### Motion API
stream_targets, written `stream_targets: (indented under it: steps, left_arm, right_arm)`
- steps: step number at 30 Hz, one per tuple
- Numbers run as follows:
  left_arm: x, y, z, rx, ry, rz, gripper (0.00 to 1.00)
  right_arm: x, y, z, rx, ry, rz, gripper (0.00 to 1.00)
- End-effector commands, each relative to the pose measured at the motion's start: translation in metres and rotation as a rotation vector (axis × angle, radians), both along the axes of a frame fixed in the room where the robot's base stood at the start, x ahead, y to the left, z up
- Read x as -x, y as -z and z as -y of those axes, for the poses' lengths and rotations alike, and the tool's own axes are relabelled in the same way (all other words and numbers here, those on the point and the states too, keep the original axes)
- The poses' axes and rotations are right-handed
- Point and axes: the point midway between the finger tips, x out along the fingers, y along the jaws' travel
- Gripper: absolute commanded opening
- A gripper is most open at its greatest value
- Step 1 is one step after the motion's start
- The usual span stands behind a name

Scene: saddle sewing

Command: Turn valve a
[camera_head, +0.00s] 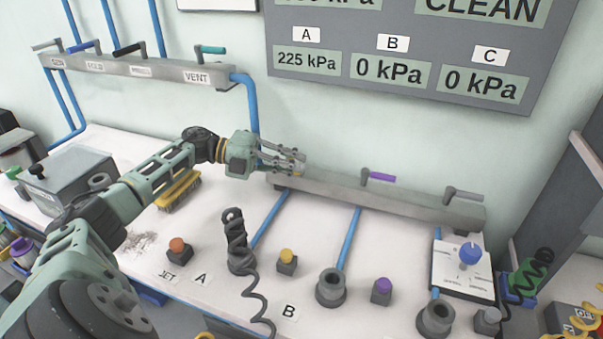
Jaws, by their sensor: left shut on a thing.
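A grey valve bar (420,205) runs along the back of the bench. My left gripper (296,164) is at its left end, shut on the handle of valve A, which the fingers mostly hide. The pipe below this end runs down toward the post with the black coiled hose, by the label A (201,280). A purple-handled valve (380,177) in the middle and a grey-handled valve (463,194) on the right stand clear of the gripper. My right gripper is not in view.
The wall panel (400,70) reads A 225 kPa, B 0 kPa and C 0 kPa. A pipe bar with several coloured levers (140,67) is at upper left. A yellow brush (178,190) lies under my left arm. Orange (178,248), yellow (287,257) and purple (381,287) buttons line the front.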

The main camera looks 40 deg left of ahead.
Motion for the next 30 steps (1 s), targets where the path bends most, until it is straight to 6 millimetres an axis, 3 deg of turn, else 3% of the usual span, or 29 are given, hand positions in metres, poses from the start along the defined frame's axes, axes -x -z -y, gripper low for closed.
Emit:
stream_targets:
  steps: [14, 15, 17, 26, 30]
  left_arm:
    - [0.002, 0.002, -0.002, -0.004, 0.007, -0.003, 0.0]
    - [0.002, 0.002, -0.002, -0.004, 0.007, -0.003, 0.15]
    - [0.002, 0.002, -0.002, -0.003, 0.007, -0.002, 0.21]
    - [0.002, 0.0, -0.003, -0.001, 0.006, -0.001, 0.21]
    - [0.007, -0.001, -0.012, -0.002, 0.004, -0.002, 0.21]
  right_arm:
    - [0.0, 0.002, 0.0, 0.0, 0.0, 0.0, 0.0]
    - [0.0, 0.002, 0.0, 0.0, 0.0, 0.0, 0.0]
    - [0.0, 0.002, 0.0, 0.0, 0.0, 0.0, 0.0]
    - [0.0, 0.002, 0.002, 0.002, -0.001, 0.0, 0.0]
    - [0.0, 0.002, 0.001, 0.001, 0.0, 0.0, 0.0]
